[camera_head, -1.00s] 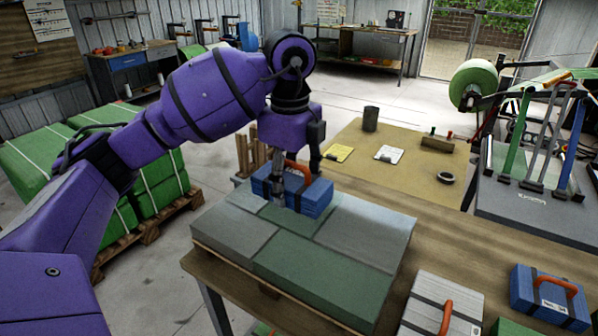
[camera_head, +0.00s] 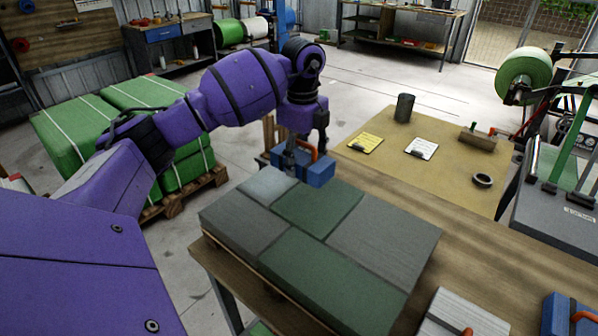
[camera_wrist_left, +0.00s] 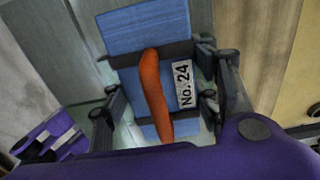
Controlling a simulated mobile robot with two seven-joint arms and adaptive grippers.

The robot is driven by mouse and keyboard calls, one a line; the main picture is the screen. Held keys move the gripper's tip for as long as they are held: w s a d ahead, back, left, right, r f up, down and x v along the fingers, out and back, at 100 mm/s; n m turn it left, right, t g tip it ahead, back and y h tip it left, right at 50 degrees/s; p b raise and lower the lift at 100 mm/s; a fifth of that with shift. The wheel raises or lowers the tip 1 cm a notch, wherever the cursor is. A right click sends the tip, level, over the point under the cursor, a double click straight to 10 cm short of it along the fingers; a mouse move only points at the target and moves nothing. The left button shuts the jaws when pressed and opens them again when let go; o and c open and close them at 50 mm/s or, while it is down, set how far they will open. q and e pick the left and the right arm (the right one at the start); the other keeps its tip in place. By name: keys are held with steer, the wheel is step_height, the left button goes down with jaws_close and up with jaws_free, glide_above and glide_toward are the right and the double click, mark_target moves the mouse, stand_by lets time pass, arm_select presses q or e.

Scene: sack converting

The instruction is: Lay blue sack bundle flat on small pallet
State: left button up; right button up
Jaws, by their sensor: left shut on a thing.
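The blue sack bundle (camera_head: 319,170) has an orange handle and a dark band. In the left wrist view the bundle (camera_wrist_left: 143,30) also shows a white label reading "No. 24". My left gripper (camera_head: 290,165) is shut on it, with one finger on each side of the bundle in the wrist view. The bundle is at the far edge of the small pallet, whose layer of grey and green sacks (camera_head: 385,240) covers nearly all its top. The pallet's wooden edge (camera_head: 236,262) shows at the front left. I cannot tell whether the bundle touches the sacks below. My right gripper is not in view.
The pallet stands on a wooden table (camera_head: 470,262). A grey-white bundle (camera_head: 462,315) and another blue bundle (camera_head: 556,318) lie at its near right. A dark cup (camera_head: 404,108), clipboards (camera_head: 365,143) and a tape roll (camera_head: 482,180) lie on the tan surface behind. Strapped green bales (camera_head: 75,140) stand at left.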

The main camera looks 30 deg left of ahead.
mark_target(299, 182)
arm_select(q)
steer(key=shift+w+a+f, duration=0.4)
steer(key=shift+a+f, duration=0.2)
steer(key=shift+f, duration=0.2)
steer(key=shift+w+a+f, duration=0.1)
steer(key=shift+a+f, duration=0.05)
steer(key=shift+f, duration=0.75)
steer(key=shift+w+a+f, duration=0.1)
steer(key=shift+f, duration=0.8)
steer(key=shift+s+f, duration=0.1)
steer(key=shift+f, duration=0.1)
steer(key=o, duration=1.2)
step_height(299, 182, up, 12)
steer(key=shift+r, duration=0.15)
